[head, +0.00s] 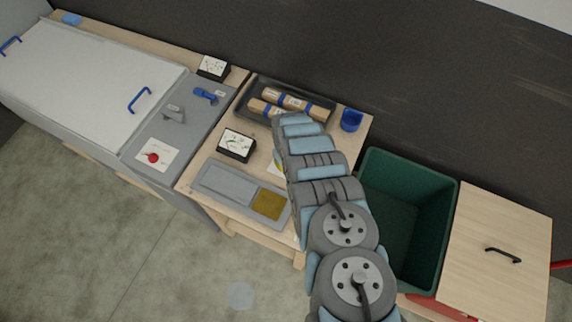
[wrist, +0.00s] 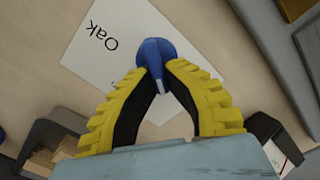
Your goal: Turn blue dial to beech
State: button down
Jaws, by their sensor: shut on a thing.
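The blue dial (wrist: 155,50) is in the upper middle of the wrist view, on a white card (wrist: 118,22). The word "Oak" shows upside down on the card, left of the dial; no "beech" label can be read. A white mark on the dial points toward the bottom of the picture, between the fingers. My gripper (wrist: 155,76) has its two yellow ribbed fingers closed on either side of the dial. In the head view my arm hides the dial and the gripper, and only a sliver of the card (head: 276,168) shows.
A green bin (head: 370,170) stands right. A grey panel with a blue lever (head: 205,95) lies left.

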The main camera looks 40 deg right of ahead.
jog(key=m, duration=0.5)
jog(key=shift+d+f+m+b, duration=0.1)
jog(key=shift+d+m+b, duration=0.05)
jog(key=shift+m+b, duration=0.2)
jog(key=m+b, duration=0.1)
jog(key=m, duration=0.1)
jog(key=m+b, duration=0.1)
jog(key=shift+s+d+m, duration=0.15)
jog(key=shift+s+m, duration=0.05)
jog(key=shift+m, duration=0.15)
jog(key=shift+s+m+b, duration=0.15)
jog(key=shift+m+b, duration=0.2)
jog(key=shift+m, duration=0.55)
jog(key=shift+d, duration=0.1)
jog(key=c, duration=1.1)
grip_release()
